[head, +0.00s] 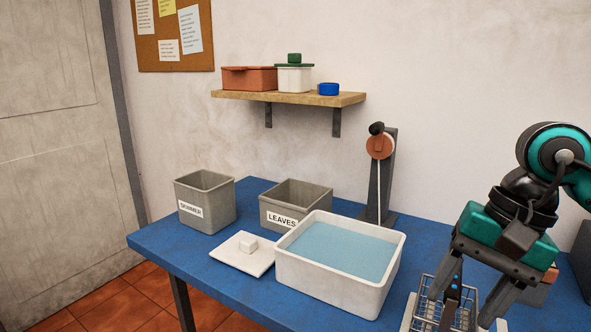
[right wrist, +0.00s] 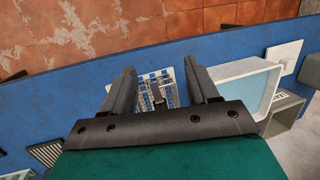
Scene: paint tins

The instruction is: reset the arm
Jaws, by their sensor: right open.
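My left gripper is not in view.
A white tub of bluish liquid (head: 345,250) stands left of the gripper. Behind it are a post with an orange wheel (head: 380,147) and a grey LEAVES bin (head: 293,193). A SKIMMER bin (head: 205,204) and white lid (head: 241,258) are further left. A shelf (head: 350,98) holds containers.

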